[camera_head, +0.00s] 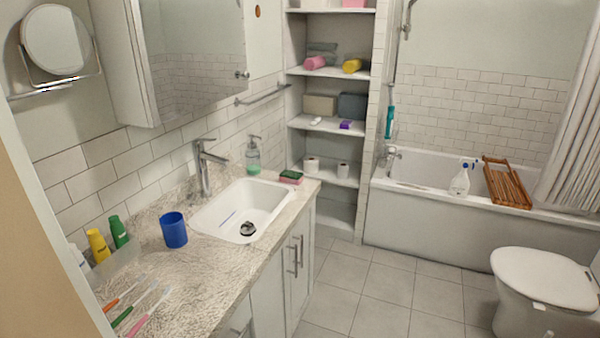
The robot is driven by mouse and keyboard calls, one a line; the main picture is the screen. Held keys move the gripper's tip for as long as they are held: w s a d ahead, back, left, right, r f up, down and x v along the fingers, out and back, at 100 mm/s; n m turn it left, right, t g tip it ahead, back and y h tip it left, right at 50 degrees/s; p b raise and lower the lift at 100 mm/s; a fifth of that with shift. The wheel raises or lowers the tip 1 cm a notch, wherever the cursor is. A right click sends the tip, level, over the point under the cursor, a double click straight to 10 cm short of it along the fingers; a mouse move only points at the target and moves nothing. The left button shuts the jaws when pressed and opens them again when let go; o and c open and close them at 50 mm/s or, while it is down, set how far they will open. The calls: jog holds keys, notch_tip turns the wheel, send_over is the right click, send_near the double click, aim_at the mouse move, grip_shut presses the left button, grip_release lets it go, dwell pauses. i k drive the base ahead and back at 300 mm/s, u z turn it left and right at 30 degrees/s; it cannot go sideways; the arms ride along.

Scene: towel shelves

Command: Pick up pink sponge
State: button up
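A small pink block (289,181), which looks like the pink sponge, lies on the far end of the counter, to the right of the sink's back corner. A dark green piece (291,174) lies on top of it and covers most of its upper face. I cannot tell whether the green piece is a separate sponge or a layer of the same one. My gripper is not in view.
The speckled counter (216,281) holds the white sink (225,211), a tap (204,168), a soap dispenser (253,157), a blue cup (174,230) and several toothbrushes. Shelves (323,126) stand behind. The tiled floor (383,300) is clear between cabinet and toilet (545,282).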

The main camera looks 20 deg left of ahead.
aim_at(289, 176)
jog(key=i, duration=2.2)
jog(key=u, duration=0.15)
jog(key=k, duration=0.2)
jog(key=u, duration=2.95)
